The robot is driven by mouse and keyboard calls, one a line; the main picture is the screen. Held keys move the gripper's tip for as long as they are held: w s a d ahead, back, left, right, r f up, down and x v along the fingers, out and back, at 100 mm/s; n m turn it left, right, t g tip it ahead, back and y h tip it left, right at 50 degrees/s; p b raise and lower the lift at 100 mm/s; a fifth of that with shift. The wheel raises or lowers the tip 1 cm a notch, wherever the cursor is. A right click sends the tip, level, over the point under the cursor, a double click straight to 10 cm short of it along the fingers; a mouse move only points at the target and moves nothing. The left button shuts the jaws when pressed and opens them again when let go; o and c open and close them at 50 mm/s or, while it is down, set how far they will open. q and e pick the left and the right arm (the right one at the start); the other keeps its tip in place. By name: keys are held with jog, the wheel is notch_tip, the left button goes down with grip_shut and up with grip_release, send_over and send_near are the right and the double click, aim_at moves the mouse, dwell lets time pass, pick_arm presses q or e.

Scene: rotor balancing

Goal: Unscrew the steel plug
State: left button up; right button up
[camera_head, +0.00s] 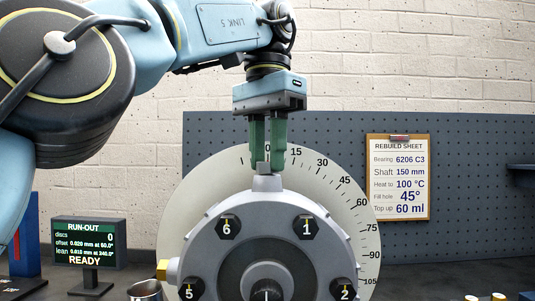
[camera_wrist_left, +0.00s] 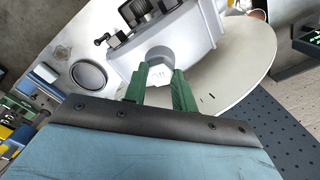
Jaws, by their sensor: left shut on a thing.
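My left gripper (camera_head: 267,158) comes down from above with its green fingers shut on the small grey steel plug (camera_head: 262,168) at the top of the round grey housing (camera_head: 205,250). The plug stands over the short boss (camera_head: 267,184) on the housing's rim. The fingers hide most of it, and I cannot tell how far it is threaded in. In the left wrist view, the green fingertips (camera_wrist_left: 160,88) close around the pale plug (camera_wrist_left: 157,74) just in front of the boss (camera_wrist_left: 160,54). My right gripper is not in view.
A pale dial disc (camera_head: 345,215) with degree marks stands behind the housing. A yellow fitting (camera_head: 162,270) sticks out at its left, above a metal cup (camera_head: 146,290). A run-out display (camera_head: 90,242) reads READY. A rebuild sheet (camera_head: 398,178) hangs on the pegboard.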

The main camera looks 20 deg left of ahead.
pick_arm(q)
jog(key=o, duration=1)
jog(key=shift+w+a, duration=0.1)
